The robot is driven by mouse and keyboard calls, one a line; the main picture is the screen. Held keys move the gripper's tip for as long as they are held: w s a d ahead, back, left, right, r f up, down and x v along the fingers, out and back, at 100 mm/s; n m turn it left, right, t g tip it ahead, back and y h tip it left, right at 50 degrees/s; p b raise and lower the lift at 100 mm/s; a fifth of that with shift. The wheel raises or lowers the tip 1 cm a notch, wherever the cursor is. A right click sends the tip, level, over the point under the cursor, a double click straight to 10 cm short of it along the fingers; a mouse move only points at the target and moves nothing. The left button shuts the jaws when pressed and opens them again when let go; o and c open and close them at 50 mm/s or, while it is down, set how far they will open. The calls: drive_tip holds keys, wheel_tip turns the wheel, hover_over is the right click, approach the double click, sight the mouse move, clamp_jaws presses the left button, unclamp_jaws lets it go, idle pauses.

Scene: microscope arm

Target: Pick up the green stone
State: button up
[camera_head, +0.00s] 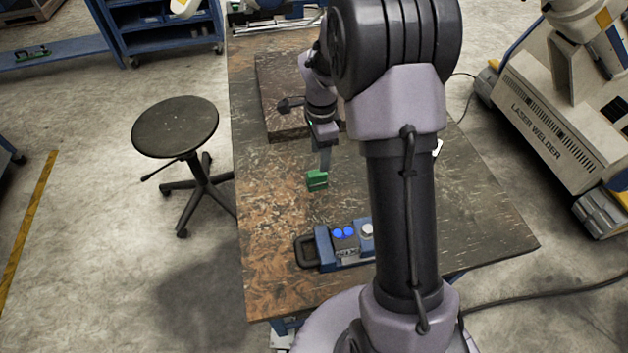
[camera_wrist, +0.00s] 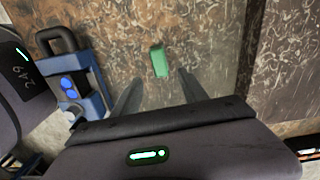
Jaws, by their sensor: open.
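The green stone (camera_head: 317,180) is a small green block on the worn wooden table (camera_head: 270,230), left of the middle in the head view. In the wrist view the green stone (camera_wrist: 159,61) lies just beyond the gap between my fingertips. My gripper (camera_head: 324,160) points down close above the stone and partly overlaps it in the head view. In the wrist view my gripper (camera_wrist: 158,80) has its two fingers apart with nothing between them. I cannot tell the exact height of the fingertips over the stone.
A blue device with a black handle and blue buttons (camera_head: 324,248) stands on the table near its front. A raised dark board (camera_head: 275,95) lies toward the back. A black stool (camera_head: 175,127) stands left of the table. A laser welder (camera_head: 550,115) stands at the right.

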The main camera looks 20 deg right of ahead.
sight(317, 173)
drive_tip(key=f+b, duration=0.1)
drive_tip(key=f, duration=0.2)
drive_tip(key=f+b, duration=0.1)
drive_tip(key=f, duration=0.1)
drive_tip(key=f+b, duration=0.1)
drive_tip(key=f, duration=0.2)
drive_tip(key=shift+a+f+b, duration=0.3)
drive_tip(key=shift+a+f, duration=0.05)
drive_tip(key=shift+a, duration=0.05)
drive_tip(key=shift+r, duration=0.15)
drive_tip(key=shift+c, duration=0.6)
clamp_jaws()
